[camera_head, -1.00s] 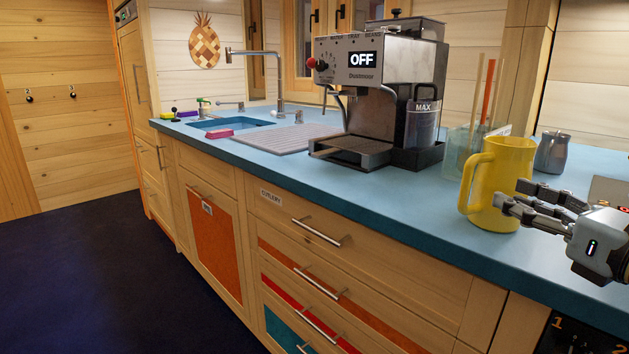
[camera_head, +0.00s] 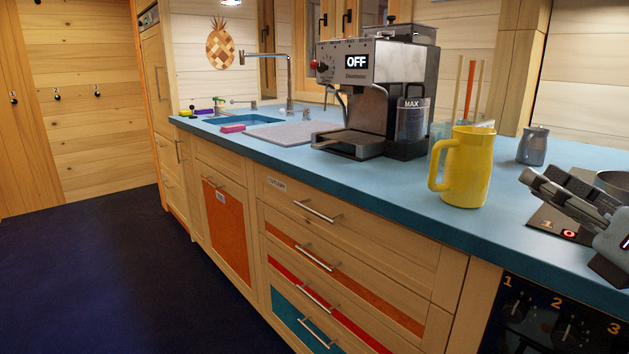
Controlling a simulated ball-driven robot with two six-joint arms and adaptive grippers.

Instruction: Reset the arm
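My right gripper (camera_head: 537,176) is at the right edge, above the counter and the front of the hob. Its two dark fingers point left with a gap between them, open and empty. It is apart from the yellow mug (camera_head: 468,170), which stands upright on the blue counter to its left with its handle facing left. My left gripper is not in view.
The hob (camera_head: 545,219) with a metal pot (camera_head: 613,184) lies beside and behind my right gripper. A small metal jug (camera_head: 533,146) stands behind it. The coffee machine (camera_head: 352,108) reads OFF. The blue counter (camera_head: 395,188) is clear left of the mug.

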